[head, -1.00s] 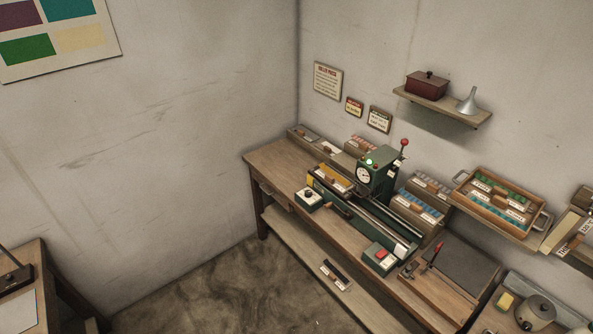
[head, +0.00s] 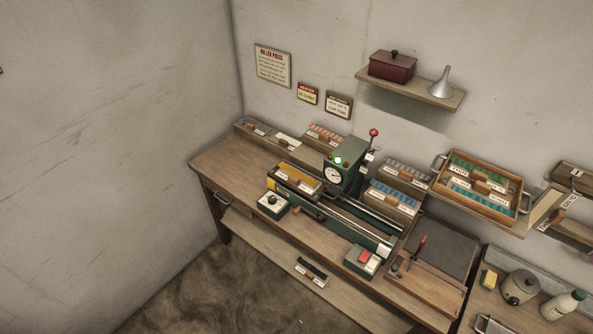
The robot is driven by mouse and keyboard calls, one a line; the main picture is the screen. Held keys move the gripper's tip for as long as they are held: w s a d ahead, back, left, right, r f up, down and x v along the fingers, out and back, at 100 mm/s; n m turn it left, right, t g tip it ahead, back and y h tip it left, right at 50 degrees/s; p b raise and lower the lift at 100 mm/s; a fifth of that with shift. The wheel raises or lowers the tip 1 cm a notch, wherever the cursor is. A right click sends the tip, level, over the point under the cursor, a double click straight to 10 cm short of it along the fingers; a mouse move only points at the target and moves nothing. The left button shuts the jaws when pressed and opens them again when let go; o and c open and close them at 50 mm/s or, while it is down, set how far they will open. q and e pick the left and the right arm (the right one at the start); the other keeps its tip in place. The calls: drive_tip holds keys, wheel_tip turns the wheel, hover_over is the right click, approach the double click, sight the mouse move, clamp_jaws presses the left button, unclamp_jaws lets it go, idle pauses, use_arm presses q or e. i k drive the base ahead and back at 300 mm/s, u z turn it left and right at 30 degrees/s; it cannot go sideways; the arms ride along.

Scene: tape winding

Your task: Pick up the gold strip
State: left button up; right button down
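A flat gold-yellow piece (head: 299,177) lies at the left end of the green press (head: 345,173) on the wooden bench. It looks like the gold strip, but it is too small to be sure. A small pale label shows at its near left edge. Neither of my grippers is in the head view.
The bench (head: 232,154) has bare wood at its left end. A control box with a dial (head: 272,204) and one with a red button (head: 363,261) stand in front of the press. A wooden tray of colored pieces (head: 437,187) is at the right.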

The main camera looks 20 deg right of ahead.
sight(305, 183)
drive_tip(key=z, duration=0.6)
drive_tip(key=i, duration=0.9)
drive_tip(key=z, duration=0.75)
